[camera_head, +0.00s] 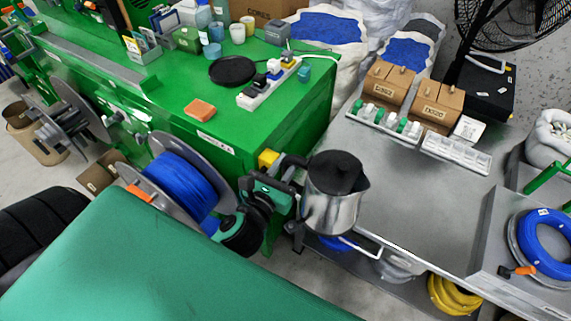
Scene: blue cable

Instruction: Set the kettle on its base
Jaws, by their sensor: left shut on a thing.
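The kettle (333,212) is a steel jug with a black lid, and its spout points right. My left gripper (291,175) is shut on its handle at the kettle's left side. The fingers and handle overlap, so the exact grip is partly hidden. The kettle looks about upright, in front of the gap between the green machine table and the grey metal table. A flat black round disc (232,70), which looks like the kettle's base, lies on the green table, up and left of the kettle. Its top is bare. My right gripper is not in view.
A white power strip (268,84) with plugs lies right of the disc on the green table (270,125). An orange block (199,110) lies in front of it. Cups and boxes stand behind. Cardboard boxes (388,85) and white trays stand on the grey table (420,205).

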